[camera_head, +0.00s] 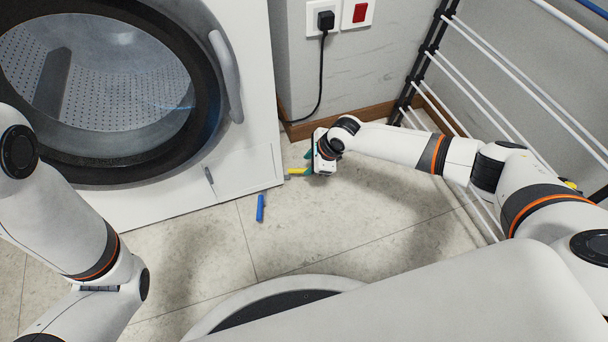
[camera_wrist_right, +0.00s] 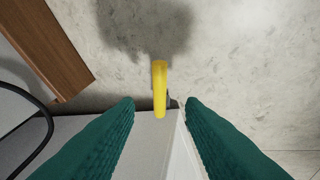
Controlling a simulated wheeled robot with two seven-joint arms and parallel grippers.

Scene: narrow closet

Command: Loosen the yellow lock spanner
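The yellow lock spanner (camera_head: 297,171) shows as a short yellow piece low at the front right corner of the washing machine. In the right wrist view the yellow spanner (camera_wrist_right: 160,88) is a narrow bar pointing up the picture, by the machine's white corner. My right gripper (camera_head: 308,163) is down by the spanner. Its teal fingers (camera_wrist_right: 160,102) are apart on both sides of the yellow bar, with clear gaps and no visible contact. In the head view the gripper partly hides the spanner. My left arm shows at the left, but its gripper is out of view.
A white washing machine (camera_head: 240,158) with a round door stands at the left. A blue object (camera_head: 260,208) lies on the tiled floor before it. A black cable (camera_head: 322,85) hangs from a socket. A rack with white bars (camera_head: 505,62) stands at the right.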

